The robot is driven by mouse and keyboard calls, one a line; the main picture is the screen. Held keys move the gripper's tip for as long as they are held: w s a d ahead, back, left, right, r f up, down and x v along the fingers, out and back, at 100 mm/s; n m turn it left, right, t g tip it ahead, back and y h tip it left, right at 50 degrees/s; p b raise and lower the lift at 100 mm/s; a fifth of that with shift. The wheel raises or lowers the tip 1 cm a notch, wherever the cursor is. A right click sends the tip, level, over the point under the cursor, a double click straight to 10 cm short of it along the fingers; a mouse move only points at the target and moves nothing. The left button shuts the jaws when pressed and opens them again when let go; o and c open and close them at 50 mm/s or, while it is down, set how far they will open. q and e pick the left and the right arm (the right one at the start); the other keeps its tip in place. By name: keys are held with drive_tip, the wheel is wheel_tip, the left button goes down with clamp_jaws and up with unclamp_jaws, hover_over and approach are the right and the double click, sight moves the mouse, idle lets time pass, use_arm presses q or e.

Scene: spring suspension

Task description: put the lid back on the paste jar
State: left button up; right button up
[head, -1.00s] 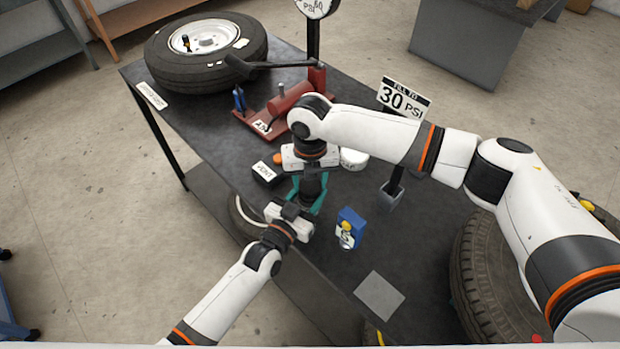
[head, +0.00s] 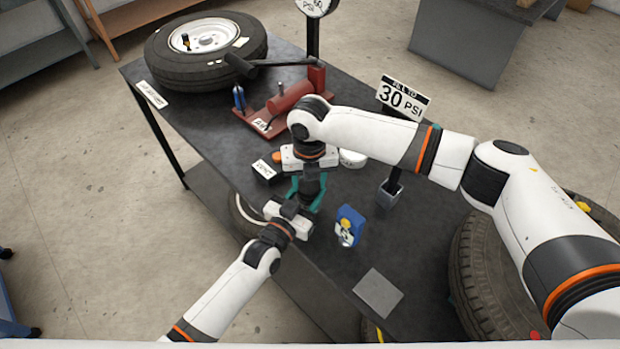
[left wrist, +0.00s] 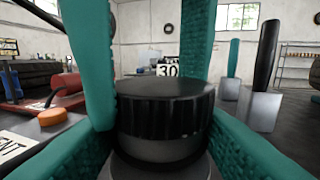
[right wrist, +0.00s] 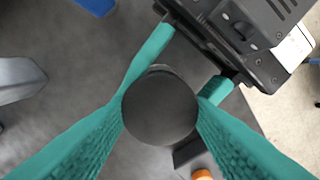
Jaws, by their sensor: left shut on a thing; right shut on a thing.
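The black ridged lid (left wrist: 165,105) sits over the mouth of the paste jar (left wrist: 165,150) in the left wrist view; I cannot tell whether it is fully seated. My left gripper (head: 308,203) is shut around the jar's body from the near side. My right gripper (right wrist: 160,108) points down from above, its teal fingers shut on the lid on both sides. In the right wrist view the lid shows as a dark disc (right wrist: 160,112) that hides most of the jar. In the head view my grippers hide the jar and lid.
A red pump (head: 290,98) and a tyre (head: 205,65) are farther back. A grey square (head: 378,293) lies at the front on the dark table (head: 330,285).

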drive_tip(key=shift+s+d+f, duration=0.1)
drive_tip(key=shift+d+f, duration=0.05)
drive_tip(key=shift+f, duration=0.25)
idle(1.0)
